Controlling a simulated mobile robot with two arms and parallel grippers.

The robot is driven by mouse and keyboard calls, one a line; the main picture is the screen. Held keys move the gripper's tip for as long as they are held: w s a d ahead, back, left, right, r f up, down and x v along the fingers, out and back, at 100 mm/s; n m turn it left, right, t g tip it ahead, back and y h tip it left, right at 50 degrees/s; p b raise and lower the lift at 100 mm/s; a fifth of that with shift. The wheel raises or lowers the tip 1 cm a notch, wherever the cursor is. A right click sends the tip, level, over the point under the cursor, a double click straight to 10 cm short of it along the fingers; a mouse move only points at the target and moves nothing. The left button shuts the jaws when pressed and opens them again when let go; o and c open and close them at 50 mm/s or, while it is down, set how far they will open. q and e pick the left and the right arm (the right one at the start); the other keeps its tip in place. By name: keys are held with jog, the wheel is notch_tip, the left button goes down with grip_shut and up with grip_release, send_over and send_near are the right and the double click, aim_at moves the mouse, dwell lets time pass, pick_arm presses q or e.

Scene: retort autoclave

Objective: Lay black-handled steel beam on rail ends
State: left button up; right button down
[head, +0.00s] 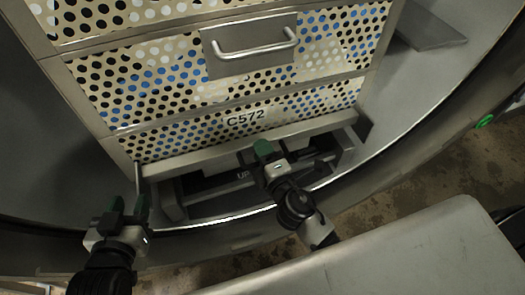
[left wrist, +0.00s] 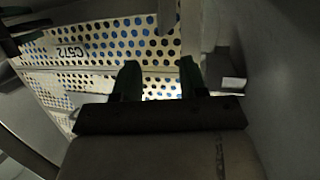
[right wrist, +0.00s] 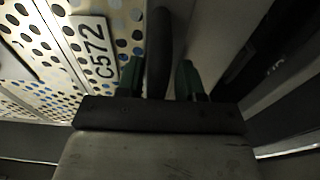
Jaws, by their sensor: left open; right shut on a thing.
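The steel beam (head: 172,204) shows low in front of the perforated crate stack, with a dark face marked "UP". My right gripper (head: 268,158) is at the beam's middle, shut on its black handle, a dark bar between the green fingers in the right wrist view (right wrist: 159,60). The right rail end (head: 363,126) shows beside the stack's lower right corner. The left rail end (head: 142,182) shows at the lower left corner. Whether the beam touches the rails I cannot tell. My left gripper (head: 128,210) is open and empty left of the beam; it also shows in the left wrist view (left wrist: 160,75).
The perforated crate stack (head: 220,75), labelled C572, stands directly behind the beam, with a handle (head: 255,50) on its front. The curved metal vessel wall (head: 440,95) surrounds it. A grey metal surface (head: 420,255) fills the lower right. Wet brown floor shows between.

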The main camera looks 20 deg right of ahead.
jog(key=shift+f+b, duration=1)
jog(key=shift+b, duration=0.1)
pick_arm(q)
notch_tip(320, 180, up, 10)
jog(key=d+t+h+b, duration=0.1)
jog(key=t+h, duration=0.2)
jog(key=t, duration=0.6)
jog(key=shift+s+d, duration=0.35)
pick_arm(e)
jog(key=shift+f, duration=0.6)
pick_arm(q)
jog(key=shift+s+r+t+h+b, duration=0.6)
jog(key=shift+s+r+t, duration=0.4)
jog(key=shift+t, duration=0.3)
pick_arm(e)
jog(key=shift+f, duration=0.45)
dwell(0.3)
